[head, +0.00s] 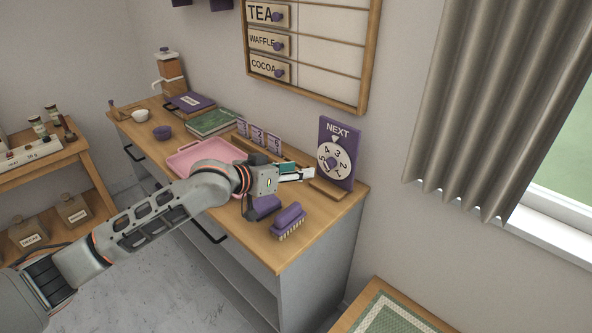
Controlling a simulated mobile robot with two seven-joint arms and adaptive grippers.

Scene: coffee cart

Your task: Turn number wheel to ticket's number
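The number wheel (345,172) is a white disc with dark digits and a purple hub. It is mounted on an upright purple board (335,126) marked NEXT, with a pale pointer above the disc. A 4 seems to be near the top, with 3 and 2 to its right. Three small purple-and-white number cards (258,136) stand in a row left of the board; their digits are hard to read. My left gripper (299,174) reaches toward the wheel from the left, its fingertips just left of the disc. Its finger gap is unclear. My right gripper is not in view.
A pink tray (188,160) lies behind my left arm on the wooden counter (277,255). A purple brush (288,220) lies near the front edge. A green book (210,122), purple bowl (162,132) and white cup (140,115) stand farther left. A menu board (330,50) hangs above.

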